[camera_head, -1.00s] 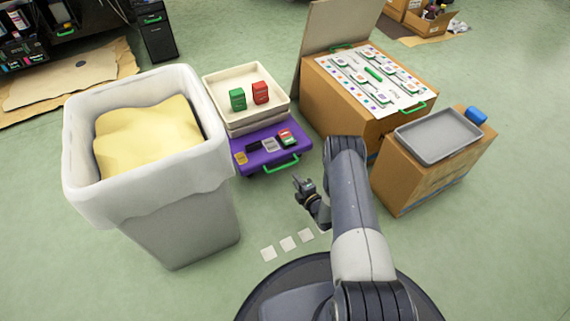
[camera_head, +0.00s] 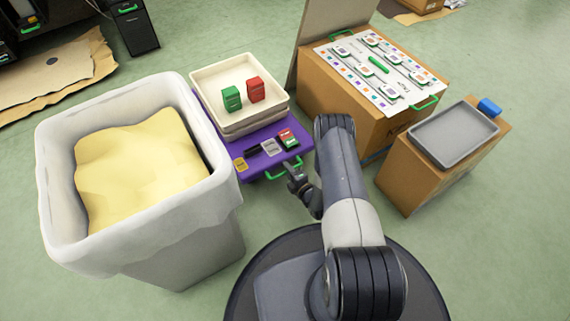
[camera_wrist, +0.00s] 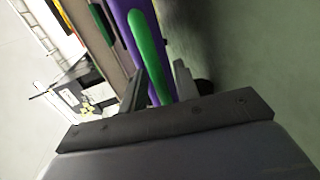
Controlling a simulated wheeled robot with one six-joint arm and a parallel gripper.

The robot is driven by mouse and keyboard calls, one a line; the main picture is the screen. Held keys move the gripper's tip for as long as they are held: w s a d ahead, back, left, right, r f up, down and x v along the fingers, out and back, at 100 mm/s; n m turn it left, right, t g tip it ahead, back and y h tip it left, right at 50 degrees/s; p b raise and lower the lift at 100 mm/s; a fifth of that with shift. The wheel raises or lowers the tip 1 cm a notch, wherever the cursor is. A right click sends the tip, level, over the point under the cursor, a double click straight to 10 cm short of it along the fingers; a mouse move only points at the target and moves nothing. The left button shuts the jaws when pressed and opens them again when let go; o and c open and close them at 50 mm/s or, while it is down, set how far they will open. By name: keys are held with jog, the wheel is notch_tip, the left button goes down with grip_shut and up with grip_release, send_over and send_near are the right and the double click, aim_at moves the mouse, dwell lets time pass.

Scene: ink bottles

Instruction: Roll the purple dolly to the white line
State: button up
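The purple dolly (camera_head: 220,128) stands on the floor, with cream trays (camera_head: 200,75) stacked on its back part. Dark, grey and red-green items lie on its front part. Its green handle (camera_head: 284,171) sticks out at the front. My gripper (camera_head: 293,174) is at this handle. In the wrist view, the handle (camera_wrist: 148,42) runs between the two fingers of my gripper (camera_wrist: 160,70), which look apart, with a gap on the right finger's side. The white line is not in view now.
A large lined bin (camera_head: 190,245) stands close on the left. Cardboard boxes (camera_head: 342,100), (camera_head: 415,180) stand on the right, one bearing a grey tray (camera_head: 452,135). Floor at far right is clear.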

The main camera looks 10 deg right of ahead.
jog(key=shift+c, duration=0.2)
jog(key=shift+w, duration=0.1)
grip_shut()
dwell(0.4)
